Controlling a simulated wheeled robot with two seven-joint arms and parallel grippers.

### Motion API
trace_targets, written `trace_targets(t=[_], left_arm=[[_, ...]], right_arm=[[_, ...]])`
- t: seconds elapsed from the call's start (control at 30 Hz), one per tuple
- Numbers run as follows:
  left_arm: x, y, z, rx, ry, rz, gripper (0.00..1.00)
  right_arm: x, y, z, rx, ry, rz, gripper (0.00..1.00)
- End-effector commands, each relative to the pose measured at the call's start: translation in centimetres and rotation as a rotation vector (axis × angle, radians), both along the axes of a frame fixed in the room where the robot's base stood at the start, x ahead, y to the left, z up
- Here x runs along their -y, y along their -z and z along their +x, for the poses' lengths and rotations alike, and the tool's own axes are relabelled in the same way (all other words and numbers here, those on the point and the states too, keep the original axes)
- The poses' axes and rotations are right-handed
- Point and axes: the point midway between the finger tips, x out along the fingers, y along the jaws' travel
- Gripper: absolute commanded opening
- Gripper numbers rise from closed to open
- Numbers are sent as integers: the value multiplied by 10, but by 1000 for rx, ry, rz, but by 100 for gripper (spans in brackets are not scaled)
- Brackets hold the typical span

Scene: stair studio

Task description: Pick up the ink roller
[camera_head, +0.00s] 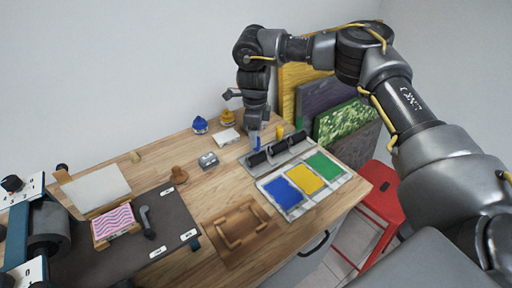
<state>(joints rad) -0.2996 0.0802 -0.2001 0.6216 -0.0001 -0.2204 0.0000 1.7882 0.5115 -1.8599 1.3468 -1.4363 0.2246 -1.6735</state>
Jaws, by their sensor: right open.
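Several black ink rollers (277,148) lie in a row on a pale grey rack (284,152) at the right part of the wooden table. A small blue upright part, seemingly a roller handle, shows at the left end of the row, and a yellow one stands near the middle. My right gripper (254,133) points down at the left end of the row, at the blue part. It is open. Whether the blue part is between the fingers is too small to tell. My left gripper is out of view.
Blue, yellow and green ink slabs (304,181) lie in front of the rack. Ink bottles (199,125), a stamp (178,175), a wooden frame (241,230) and a press (45,235) share the table. A red stool (384,205) stands right of it.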

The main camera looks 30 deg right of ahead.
Motion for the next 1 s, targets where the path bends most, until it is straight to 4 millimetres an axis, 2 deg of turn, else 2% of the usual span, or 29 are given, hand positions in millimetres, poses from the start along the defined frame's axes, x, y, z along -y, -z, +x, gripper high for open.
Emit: trace_targets(t=[0.17, 0.33, 0.5, 0.77, 1.0], left_arm=[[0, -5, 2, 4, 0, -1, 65], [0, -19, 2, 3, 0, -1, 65], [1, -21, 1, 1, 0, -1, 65], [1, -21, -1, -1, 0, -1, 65], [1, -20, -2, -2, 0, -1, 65]], right_arm=[[2, 6, -1, -2, 1, -1, 48], [6, 30, -3, -4, 3, -2, 48], [5, 49, -2, -2, 2, 0, 48], [5, 53, -2, 0, 2, 0, 48], [5, 52, -2, 0, 2, 0, 17]])
